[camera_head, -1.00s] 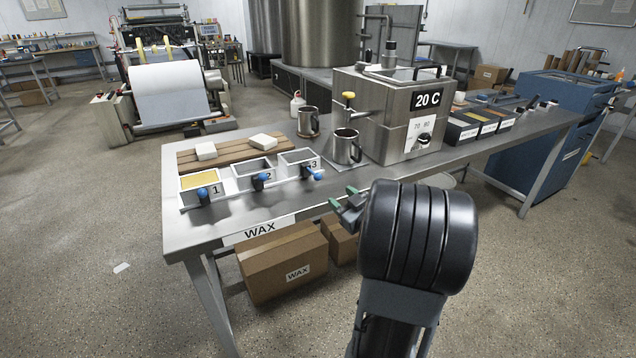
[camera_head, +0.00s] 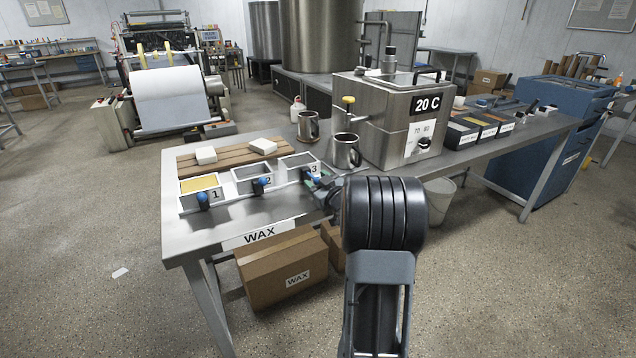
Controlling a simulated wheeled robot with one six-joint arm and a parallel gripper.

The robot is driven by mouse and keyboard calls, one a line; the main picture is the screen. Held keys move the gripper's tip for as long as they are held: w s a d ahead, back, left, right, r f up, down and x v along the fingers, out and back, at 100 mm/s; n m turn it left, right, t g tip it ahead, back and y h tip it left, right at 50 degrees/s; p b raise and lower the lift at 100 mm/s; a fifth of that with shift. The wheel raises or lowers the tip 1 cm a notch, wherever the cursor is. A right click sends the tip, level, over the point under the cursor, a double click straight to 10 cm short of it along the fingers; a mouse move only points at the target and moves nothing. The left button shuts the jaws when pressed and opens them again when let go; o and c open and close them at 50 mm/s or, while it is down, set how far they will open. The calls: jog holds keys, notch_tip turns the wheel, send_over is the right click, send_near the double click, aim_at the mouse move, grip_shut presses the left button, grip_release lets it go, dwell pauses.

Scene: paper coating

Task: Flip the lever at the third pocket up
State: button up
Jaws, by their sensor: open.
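The third pocket (camera_head: 299,161) is a white-rimmed grey box marked 3, at the right end of a row on the metal table. Its blue-knobbed lever (camera_head: 309,177) is on the front face, and its exact angle is hard to tell. My gripper (camera_head: 323,184), with green-tipped fingers, is open right at this lever and partly covers it. I cannot tell whether they touch. The first pocket (camera_head: 183,199) holds yellow material and has a blue-knobbed lever (camera_head: 203,197). The second pocket (camera_head: 238,187) looks grey inside and has a similar lever (camera_head: 264,182).
Two metal mugs (camera_head: 345,151) and a steel tank marked 20 C (camera_head: 377,117) stand right of and behind the pockets. A wooden slatted board (camera_head: 232,160) with two white blocks lies behind them. Cardboard boxes (camera_head: 282,272) sit under the table.

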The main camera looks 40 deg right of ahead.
jog(key=shift+c, duration=0.4)
grip_shut()
